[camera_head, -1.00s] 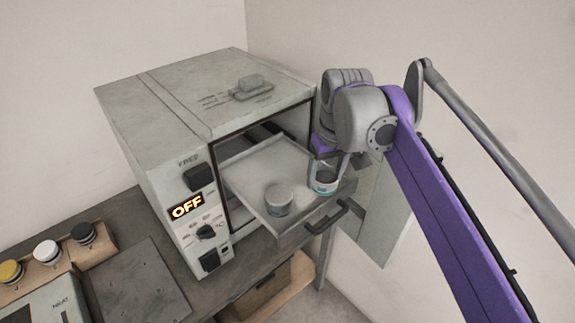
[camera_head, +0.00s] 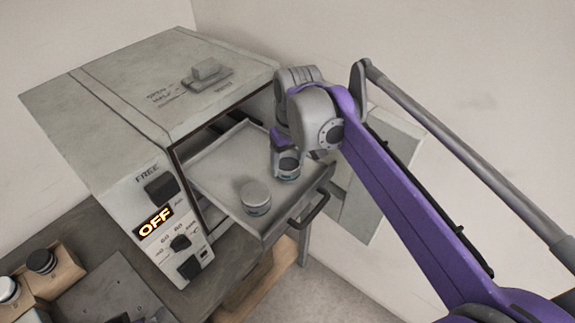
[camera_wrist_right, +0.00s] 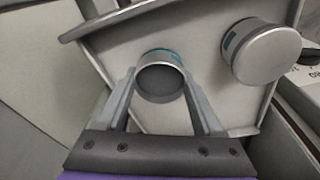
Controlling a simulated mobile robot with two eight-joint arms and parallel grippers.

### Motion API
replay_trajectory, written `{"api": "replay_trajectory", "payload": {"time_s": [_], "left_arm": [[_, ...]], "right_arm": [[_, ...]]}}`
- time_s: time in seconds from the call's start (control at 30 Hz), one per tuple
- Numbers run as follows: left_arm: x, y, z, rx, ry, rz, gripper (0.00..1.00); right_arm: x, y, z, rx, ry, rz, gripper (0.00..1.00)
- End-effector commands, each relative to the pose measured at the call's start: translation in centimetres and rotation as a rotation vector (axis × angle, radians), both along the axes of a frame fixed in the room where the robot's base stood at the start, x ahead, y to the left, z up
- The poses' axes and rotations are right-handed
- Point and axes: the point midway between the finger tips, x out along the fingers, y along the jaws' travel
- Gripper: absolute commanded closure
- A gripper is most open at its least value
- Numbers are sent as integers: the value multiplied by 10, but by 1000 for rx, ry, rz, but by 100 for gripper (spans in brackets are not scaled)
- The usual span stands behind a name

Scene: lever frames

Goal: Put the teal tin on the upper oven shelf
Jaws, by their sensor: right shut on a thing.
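My right gripper (camera_head: 286,166) is shut on a small grey tin with a teal band (camera_head: 287,172), at the right side of a pulled-out oven shelf (camera_head: 225,165). The held tin (camera_wrist_right: 160,78) also shows between the fingers in the right wrist view. I cannot tell whether it touches the shelf. A second tin (camera_head: 255,198) stands on the shelf to the left of it. In the right wrist view this second tin (camera_wrist_right: 262,52) also carries a teal mark. My left gripper is not in view.
The oven (camera_head: 150,90) has a front panel reading OFF (camera_head: 155,221) and a dark opening behind the shelf. A bar handle (camera_head: 308,210) runs along the shelf's front edge. Black and white knobs (camera_head: 40,261) sit at the lower left. Bare shelf lies behind the tins.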

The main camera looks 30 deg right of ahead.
Motion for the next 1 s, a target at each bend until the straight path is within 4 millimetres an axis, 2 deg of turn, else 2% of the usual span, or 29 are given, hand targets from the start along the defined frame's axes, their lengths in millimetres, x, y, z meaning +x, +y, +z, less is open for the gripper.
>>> {"api": "replay_trajectory", "payload": {"time_s": [0.1,0.47,0.5,0.6,0.67,1.0], "left_arm": [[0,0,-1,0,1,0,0],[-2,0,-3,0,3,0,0],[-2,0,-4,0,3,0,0],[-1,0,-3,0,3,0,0],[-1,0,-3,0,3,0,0],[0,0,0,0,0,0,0]], "right_arm": [[0,0,-11,0,0,0,91],[0,0,-15,0,1,0,91],[0,0,-16,0,1,0,30],[0,0,-15,0,0,0,12],[0,0,-15,0,0,0,1],[0,0,-11,0,-1,0,1]]}}
